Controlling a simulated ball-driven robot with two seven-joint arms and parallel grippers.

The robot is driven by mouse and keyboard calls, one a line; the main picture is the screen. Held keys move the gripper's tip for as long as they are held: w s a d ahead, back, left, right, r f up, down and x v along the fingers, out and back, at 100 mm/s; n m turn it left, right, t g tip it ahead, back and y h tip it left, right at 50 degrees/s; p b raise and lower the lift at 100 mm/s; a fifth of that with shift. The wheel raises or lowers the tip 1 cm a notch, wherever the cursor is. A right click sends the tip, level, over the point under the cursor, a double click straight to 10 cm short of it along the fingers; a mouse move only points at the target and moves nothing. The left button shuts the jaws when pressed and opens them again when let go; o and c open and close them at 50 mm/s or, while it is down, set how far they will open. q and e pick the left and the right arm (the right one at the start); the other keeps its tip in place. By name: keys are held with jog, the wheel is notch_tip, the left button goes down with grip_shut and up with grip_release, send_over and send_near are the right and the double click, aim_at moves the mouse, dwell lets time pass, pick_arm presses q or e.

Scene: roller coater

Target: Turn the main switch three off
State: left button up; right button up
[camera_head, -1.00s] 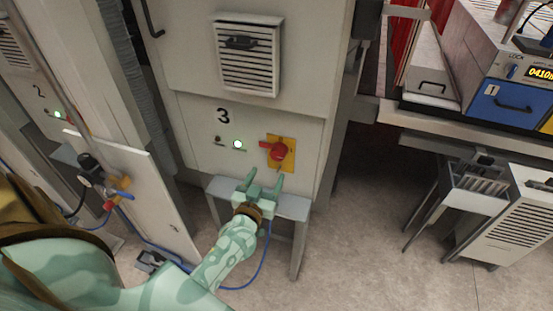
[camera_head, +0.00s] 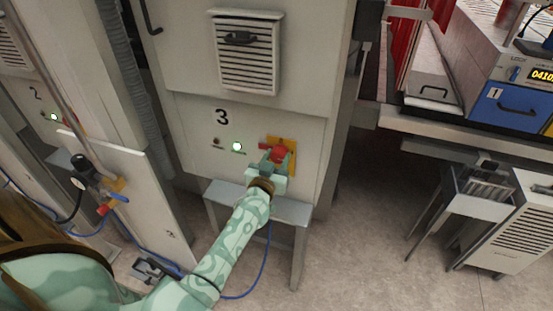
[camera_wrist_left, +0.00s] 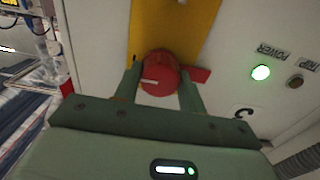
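The main switch of cabinet three is a round red knob with a side lever (camera_head: 276,150) on a yellow plate (camera_head: 290,144), low on the cabinet front. In the left wrist view the knob (camera_wrist_left: 159,74) sits between my two fingers, one on each side, with little or no gap visible. The lever (camera_wrist_left: 200,74) sticks out to the right past one finger there. My left gripper (camera_head: 274,160) reaches the switch from below. I cannot tell whether the fingers press on the knob. My right gripper is not in view.
A green power light (camera_head: 236,146) glows beside the switch, next to a dark trip lamp (camera_head: 216,142). A vented panel (camera_head: 246,58) is above. A grey ledge (camera_head: 225,194) juts out below. Open floor lies to the right, before a white vented unit (camera_head: 515,230).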

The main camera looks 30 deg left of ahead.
pick_arm(q)
jog(key=shift+n, duration=0.3)
jog(key=n+p, duration=0.1)
jog(key=n, duration=0.2)
jog(key=shift+r, duration=0.1)
jog(key=n+p, duration=0.1)
jog(key=n, duration=0.3)
jog(key=shift+n, duration=0.3)
jog(key=n, duration=0.4)
jog(key=shift+n+p, duration=0.3)
jog(key=shift+p, duration=0.1)
jog(key=n, duration=0.4)
jog(key=shift+n, duration=0.7)
jog(key=o, duration=1)
